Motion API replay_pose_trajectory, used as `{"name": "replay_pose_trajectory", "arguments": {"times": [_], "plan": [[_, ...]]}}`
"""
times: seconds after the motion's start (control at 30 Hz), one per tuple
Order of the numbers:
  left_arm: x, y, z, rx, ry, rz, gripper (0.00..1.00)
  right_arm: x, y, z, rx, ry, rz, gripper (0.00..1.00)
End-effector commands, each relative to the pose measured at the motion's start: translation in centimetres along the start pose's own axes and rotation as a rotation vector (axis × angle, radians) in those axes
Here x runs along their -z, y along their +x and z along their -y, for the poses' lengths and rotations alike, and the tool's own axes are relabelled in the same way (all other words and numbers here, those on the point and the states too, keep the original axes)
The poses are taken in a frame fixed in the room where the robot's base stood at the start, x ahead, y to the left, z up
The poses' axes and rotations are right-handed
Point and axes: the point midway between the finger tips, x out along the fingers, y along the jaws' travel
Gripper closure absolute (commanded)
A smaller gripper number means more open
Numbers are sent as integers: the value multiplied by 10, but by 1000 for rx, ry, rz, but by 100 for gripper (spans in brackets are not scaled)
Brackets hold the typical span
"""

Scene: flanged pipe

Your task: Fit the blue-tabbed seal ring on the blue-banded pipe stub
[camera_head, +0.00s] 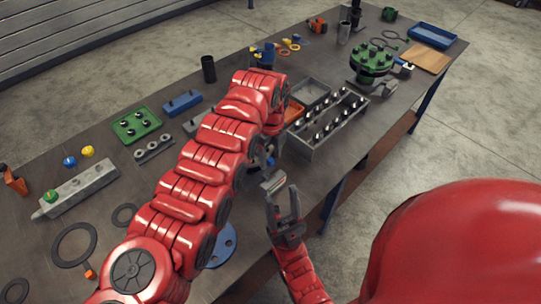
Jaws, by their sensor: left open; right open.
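My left arm crosses the middle of the head view, and its gripper (264,160) is mostly hidden behind the arm links over the table. My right gripper (283,203) is open and empty in front of the table's near edge, its fingers apart and pointing up the picture. I cannot pick out the blue-tabbed seal ring for sure. Small coloured rings (289,45) lie at the back beside a blue part (264,56). A blue disc with holes (223,246) is partly covered by my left arm. No blue-banded pipe stub can be told clearly.
A grey tray of upright metal pins (330,122) and a green flange (373,62) stand right of my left arm. A green plate (136,125), a grey bar (78,188) and a large dark ring (74,243) lie to the left. A black cylinder (209,69) stands behind.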

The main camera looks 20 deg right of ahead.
Motion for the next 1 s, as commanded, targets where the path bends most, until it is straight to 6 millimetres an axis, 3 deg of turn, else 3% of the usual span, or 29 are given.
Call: {"name": "replay_pose_trajectory", "arguments": {"times": [0.17, 0.33, 0.47, 0.5, 0.7, 1.0], "plan": [[-1, -15, 1, 5, -2, 2, 41, -2, -9, 0, 0, 0, 0, 50], [0, -53, 2, 4, 1, 3, 41, -4, -23, 1, 0, 0, 0, 50], [2, -88, 2, 4, 2, 1, 41, -4, -22, 1, 0, 0, 0, 50], [2, -104, 2, 2, 3, -1, 41, -2, -9, 0, 0, 0, 1, 50], [0, -147, -1, -1, 0, 0, 41, 5, 29, -1, 0, 0, 0, 50], [0, -174, 0, 1, 0, 0, 41, 9, 54, -3, 0, 0, 0, 50]]}}
